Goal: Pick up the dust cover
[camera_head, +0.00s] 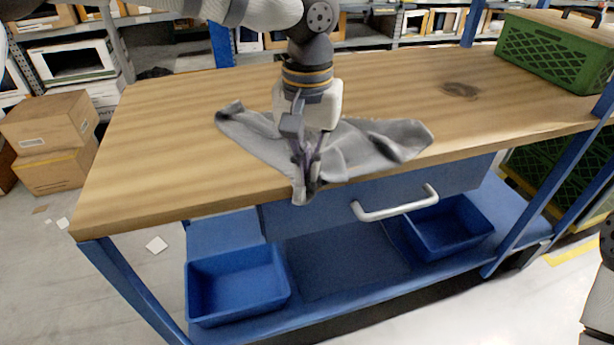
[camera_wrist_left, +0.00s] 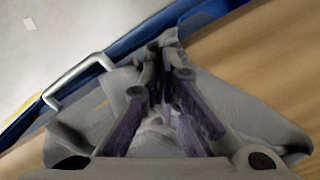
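The dust cover is a crumpled grey cloth (camera_head: 385,147) spread over the front part of the wooden workbench top. It also shows in the left wrist view (camera_wrist_left: 235,110), around the fingers. My left gripper (camera_head: 306,172) points down at the bench's front edge, with a bunched fold of the cloth between its fingertips. In the left wrist view its purple fingers (camera_wrist_left: 160,82) close in on this fold, which sticks out past the tips. The ends of the cloth lie on the wood on both sides. My right gripper is not in view.
The workbench (camera_head: 150,150) has a blue drawer with a white handle (camera_head: 395,207) below the cloth. Blue bins (camera_head: 237,285) stand on the lower shelf. A green crate (camera_head: 555,50) sits at the back right. The bench top's left side is clear. Cardboard boxes (camera_head: 50,130) stand at left.

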